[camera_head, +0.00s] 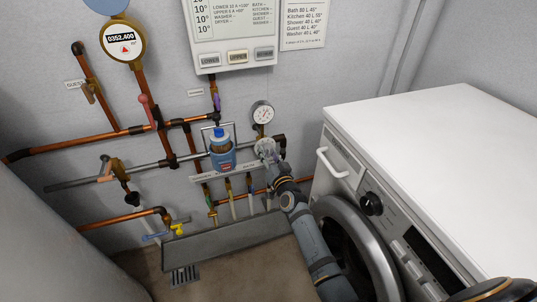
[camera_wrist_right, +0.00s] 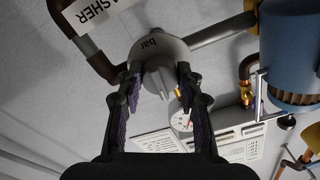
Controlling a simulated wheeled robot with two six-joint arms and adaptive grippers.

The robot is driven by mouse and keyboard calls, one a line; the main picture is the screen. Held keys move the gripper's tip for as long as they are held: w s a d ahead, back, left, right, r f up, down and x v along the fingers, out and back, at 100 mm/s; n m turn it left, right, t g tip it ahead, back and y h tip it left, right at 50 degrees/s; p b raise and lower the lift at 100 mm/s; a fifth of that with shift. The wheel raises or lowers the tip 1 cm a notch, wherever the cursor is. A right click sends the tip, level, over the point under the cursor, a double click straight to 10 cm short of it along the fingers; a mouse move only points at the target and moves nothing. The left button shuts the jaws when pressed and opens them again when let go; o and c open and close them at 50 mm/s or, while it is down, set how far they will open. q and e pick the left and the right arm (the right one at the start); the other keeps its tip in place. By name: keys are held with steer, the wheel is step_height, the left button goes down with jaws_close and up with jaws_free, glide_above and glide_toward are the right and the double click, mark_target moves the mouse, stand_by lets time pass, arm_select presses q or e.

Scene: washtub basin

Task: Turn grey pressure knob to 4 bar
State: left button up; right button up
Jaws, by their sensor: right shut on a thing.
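The grey pressure knob (camera_wrist_right: 152,50) shows in the right wrist view, with the word "bar" on its round body. My right gripper (camera_wrist_right: 157,82) is shut on the knob, one finger on either side of its narrow grip. In the head view the gripper (camera_head: 268,152) reaches the pipe fitting just below the pressure gauge (camera_head: 262,113) and hides most of the knob. The gauge also shows behind the fingers in the right wrist view (camera_wrist_right: 180,120), but its reading is too small to tell. My left gripper is in neither view.
A blue filter (camera_head: 222,158) stands just left of the knob, among copper and grey pipes. A white washing machine (camera_head: 430,125) fills the right side. A grey trough (camera_head: 225,240) lies below. A wall panel (camera_head: 232,30) hangs above.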

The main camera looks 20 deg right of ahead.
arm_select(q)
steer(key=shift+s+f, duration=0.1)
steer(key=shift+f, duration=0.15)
arm_select(e)
steer(key=shift+m, duration=1.2)
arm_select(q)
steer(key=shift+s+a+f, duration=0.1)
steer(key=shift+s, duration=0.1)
arm_select(e)
steer(key=o, duration=1.2)
steer(key=shift+c, duration=0.2)
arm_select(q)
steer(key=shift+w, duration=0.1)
arm_select(e)
steer(key=shift+s, duration=0.2)
steer(key=s, duration=1.1)
steer(key=shift+s+d, duration=0.2)
steer(key=shift+s, duration=0.1)
